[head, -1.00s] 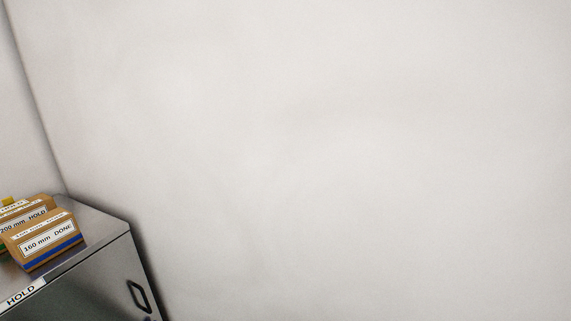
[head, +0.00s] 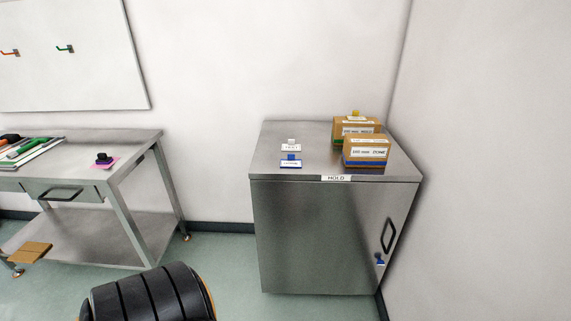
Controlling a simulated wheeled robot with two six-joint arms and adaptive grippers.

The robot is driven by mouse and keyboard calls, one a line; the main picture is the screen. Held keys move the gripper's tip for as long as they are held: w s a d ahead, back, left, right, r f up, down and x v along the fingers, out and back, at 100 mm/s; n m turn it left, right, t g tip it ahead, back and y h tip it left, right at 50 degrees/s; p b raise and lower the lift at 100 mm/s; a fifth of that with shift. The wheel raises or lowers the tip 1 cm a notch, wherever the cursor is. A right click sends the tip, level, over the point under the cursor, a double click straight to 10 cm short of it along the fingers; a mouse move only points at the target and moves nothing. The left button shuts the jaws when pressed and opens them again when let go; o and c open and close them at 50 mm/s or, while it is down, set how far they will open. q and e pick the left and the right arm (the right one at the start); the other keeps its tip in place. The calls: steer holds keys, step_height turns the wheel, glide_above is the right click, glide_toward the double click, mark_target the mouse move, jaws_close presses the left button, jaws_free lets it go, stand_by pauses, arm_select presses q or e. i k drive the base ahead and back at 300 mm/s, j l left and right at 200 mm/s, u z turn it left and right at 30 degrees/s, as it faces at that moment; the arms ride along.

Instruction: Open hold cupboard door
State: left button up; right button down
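The hold cupboard (head: 310,240) is a grey metal cabinet right of centre in the head view, with a "HOLD" label (head: 336,178) on its top front edge. Its front door is shut. A small blue item with a white tag (head: 380,260) is just below the handle. Neither of my grippers is in view.
Two cardboard boxes, one behind the other, stand on the cupboard top, the front one marked blue (head: 366,151). Two small tags (head: 290,160) lie left of them. A metal workbench (head: 130,146) stands at left. A wall is close on the cupboard's right. Green floor lies between bench and cupboard.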

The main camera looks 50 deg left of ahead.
mark_target(313, 237)
steer(key=u, duration=1.15)
